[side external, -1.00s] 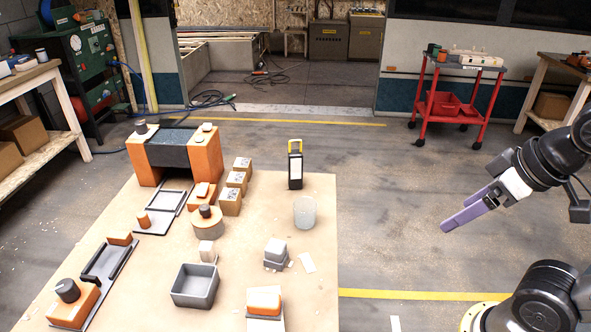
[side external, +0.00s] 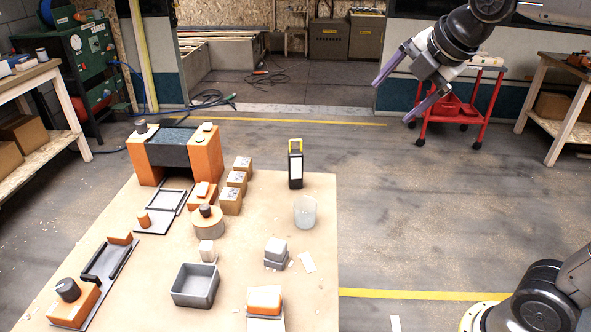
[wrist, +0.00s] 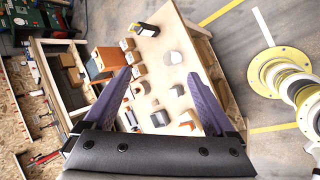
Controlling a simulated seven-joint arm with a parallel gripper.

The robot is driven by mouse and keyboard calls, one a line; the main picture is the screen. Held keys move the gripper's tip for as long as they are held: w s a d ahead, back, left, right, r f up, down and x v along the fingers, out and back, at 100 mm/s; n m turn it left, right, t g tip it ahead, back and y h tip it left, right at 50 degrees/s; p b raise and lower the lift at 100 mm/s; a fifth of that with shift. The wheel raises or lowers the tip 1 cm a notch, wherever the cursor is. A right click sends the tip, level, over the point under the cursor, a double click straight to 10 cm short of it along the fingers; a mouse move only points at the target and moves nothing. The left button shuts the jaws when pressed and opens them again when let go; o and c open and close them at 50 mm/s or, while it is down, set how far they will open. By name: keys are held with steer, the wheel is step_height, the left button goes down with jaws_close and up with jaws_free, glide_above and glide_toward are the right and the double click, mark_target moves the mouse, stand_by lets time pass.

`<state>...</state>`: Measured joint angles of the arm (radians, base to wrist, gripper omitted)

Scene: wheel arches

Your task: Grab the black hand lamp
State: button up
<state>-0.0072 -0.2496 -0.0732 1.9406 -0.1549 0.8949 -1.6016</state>
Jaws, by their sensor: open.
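The black hand lamp (side external: 296,168) stands upright near the back right edge of the tan table, with a yellow handle on top and a white panel on its front. In the wrist view the lamp (wrist: 146,30) shows at the top of the table. My gripper (side external: 392,100) is high up, to the right of and above the lamp, well apart from it. Its purple fingers are spread open, with nothing held between them. In the wrist view the open fingers (wrist: 155,95) frame part of the table from above.
A clear cup (side external: 305,212) stands in front of the lamp. Several cardboard boxes (side external: 237,180) stand in a row to its left. An orange and black arch (side external: 207,155) is at the back left. A grey bin (side external: 195,286) sits nearer the front.

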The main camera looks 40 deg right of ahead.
steer(key=w+f+n, duration=0.1)
steer(key=w+n, duration=0.4)
steer(key=w, duration=0.7)
steer(key=n+g+h, duration=0.1)
steer(key=n+g, duration=0.2)
steer(key=n, duration=0.2)
glide_above(295, 171)
steer(key=s+a, duration=0.2)
steer(key=s, duration=0.1)
step_height(295, 171, down, 23)
steer(key=shift+g, duration=0.3)
steer(key=x, duration=0.7)
steer(key=shift+w+d+f, duration=0.1)
steer(key=shift+w+d, duration=0.05)
steer(key=shift+d, duration=0.05)
steer(key=shift+x, duration=3.2)
steer(key=shift+d, duration=0.2)
steer(key=shift+w, duration=0.1)
jaws_close()
